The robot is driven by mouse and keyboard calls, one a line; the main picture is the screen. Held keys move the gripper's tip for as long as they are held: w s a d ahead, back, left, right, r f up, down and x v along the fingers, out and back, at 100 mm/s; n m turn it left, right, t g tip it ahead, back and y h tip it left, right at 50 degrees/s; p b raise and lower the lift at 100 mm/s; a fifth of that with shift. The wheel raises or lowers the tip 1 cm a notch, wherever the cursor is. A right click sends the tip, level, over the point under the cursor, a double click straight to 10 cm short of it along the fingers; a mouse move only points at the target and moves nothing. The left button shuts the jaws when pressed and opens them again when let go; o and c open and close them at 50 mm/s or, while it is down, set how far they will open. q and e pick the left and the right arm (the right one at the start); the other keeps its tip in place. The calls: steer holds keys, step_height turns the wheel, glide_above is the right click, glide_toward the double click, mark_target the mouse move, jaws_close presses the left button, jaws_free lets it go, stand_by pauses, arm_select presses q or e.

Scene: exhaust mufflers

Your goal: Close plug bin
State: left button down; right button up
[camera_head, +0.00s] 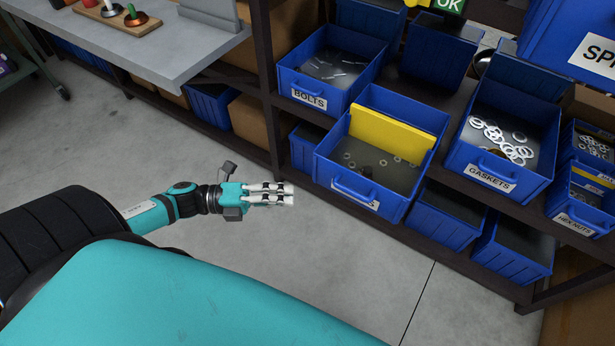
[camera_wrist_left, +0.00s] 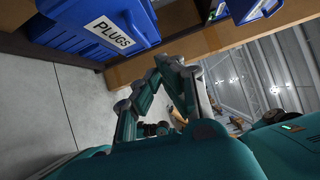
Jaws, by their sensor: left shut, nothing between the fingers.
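The plug bin (camera_head: 325,177) is a blue bin with a yellow divider, pulled out past the shelf front beyond its neighbours. A few small rings or plugs lie inside. Its front handle partly covers the label in the head view. In the left wrist view, a blue bin (camera_wrist_left: 85,38) with a full PLUGS label shows at upper left. My left gripper (camera_head: 290,193) is shut and empty, left of the bin front and apart from it. Its fingers also show in the left wrist view (camera_wrist_left: 172,66). My right gripper is not in view.
The BOLTS bin (camera_head: 312,92) stands behind to the left and the GASKETS bin (camera_head: 483,180) to the right. More blue bins sit on the lower shelf. A grey workbench (camera_head: 185,48) is at upper left. The grey floor before the shelf is clear.

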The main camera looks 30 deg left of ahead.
arm_select(q)
steer(key=a+f+n+t+y, duration=0.1)
steer(key=a+n+t+y, duration=0.15)
steer(key=a, duration=0.25)
steer(key=shift+n+h, duration=0.25)
steer(key=shift+n, duration=0.1)
steer(key=shift+w+a+b+x, duration=0.3)
steer(key=shift+w+a+x, duration=0.05)
steer(key=shift+x, duration=1.65)
steer(key=shift+w+a+b+x, duration=0.25)
steer(key=shift+w+a+x, duration=0.1)
steer(key=shift+x, duration=1.6)
steer(key=shift+w+a+b+x, duration=0.3)
steer(key=shift+w+x, duration=0.1)
steer(key=shift+x, duration=1.6)
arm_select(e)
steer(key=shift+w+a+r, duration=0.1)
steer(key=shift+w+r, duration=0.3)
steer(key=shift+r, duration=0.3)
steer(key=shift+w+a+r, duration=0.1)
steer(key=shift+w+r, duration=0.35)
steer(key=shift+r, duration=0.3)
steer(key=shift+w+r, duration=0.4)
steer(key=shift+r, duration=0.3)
arm_select(q)
steer(key=shift+w+r, duration=0.1)
steer(key=shift+r, duration=0.05)
